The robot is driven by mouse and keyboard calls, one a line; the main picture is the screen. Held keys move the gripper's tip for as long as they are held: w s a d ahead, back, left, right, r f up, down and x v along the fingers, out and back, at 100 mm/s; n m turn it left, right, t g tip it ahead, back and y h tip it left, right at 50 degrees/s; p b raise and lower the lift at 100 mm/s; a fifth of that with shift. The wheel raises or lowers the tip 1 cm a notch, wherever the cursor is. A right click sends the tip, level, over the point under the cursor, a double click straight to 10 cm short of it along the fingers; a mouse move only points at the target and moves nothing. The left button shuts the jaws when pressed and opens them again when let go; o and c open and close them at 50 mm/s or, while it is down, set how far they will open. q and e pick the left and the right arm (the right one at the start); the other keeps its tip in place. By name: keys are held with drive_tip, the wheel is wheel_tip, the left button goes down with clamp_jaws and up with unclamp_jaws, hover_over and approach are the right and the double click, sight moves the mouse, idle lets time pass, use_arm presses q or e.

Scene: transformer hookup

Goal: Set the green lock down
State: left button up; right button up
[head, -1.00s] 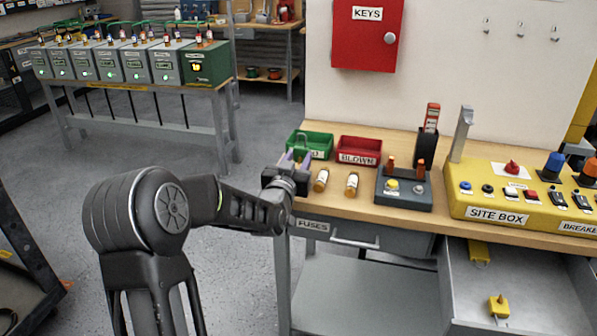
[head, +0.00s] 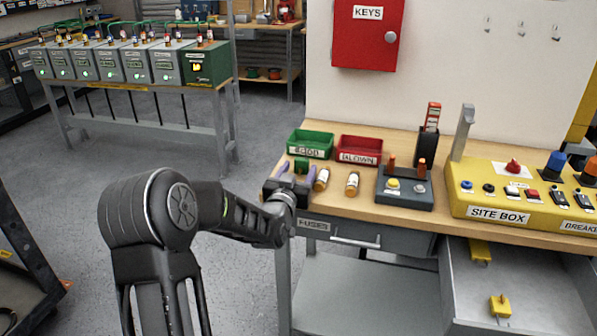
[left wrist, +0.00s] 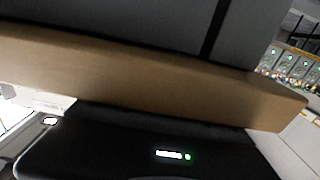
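The green lock (head: 301,165) is at the left end of the wooden workbench, just in front of the green bin. It appears to rest on the bench top, though its base is partly hidden. My left gripper (head: 297,173) is low over the bench's left edge, with its purple fingers spread on either side of the lock. They look open, with a gap to the lock. In the left wrist view the fingertips and the lock do not show. My right gripper is in neither view.
The workbench (head: 375,205) holds a green bin (head: 310,144), a red bin (head: 359,150), two fuses (head: 352,183) just right of the gripper, a dark fuse block (head: 404,200) and a yellow site box (head: 497,213). An open drawer (head: 540,290) juts out below. The wrist view shows the bench edge (left wrist: 150,80) close up.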

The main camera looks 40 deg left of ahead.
use_arm(q)
drive_tip(key=shift+r, duration=0.15)
drive_tip(key=v, duration=1.2)
drive_tip(key=shift+c, duration=0.3)
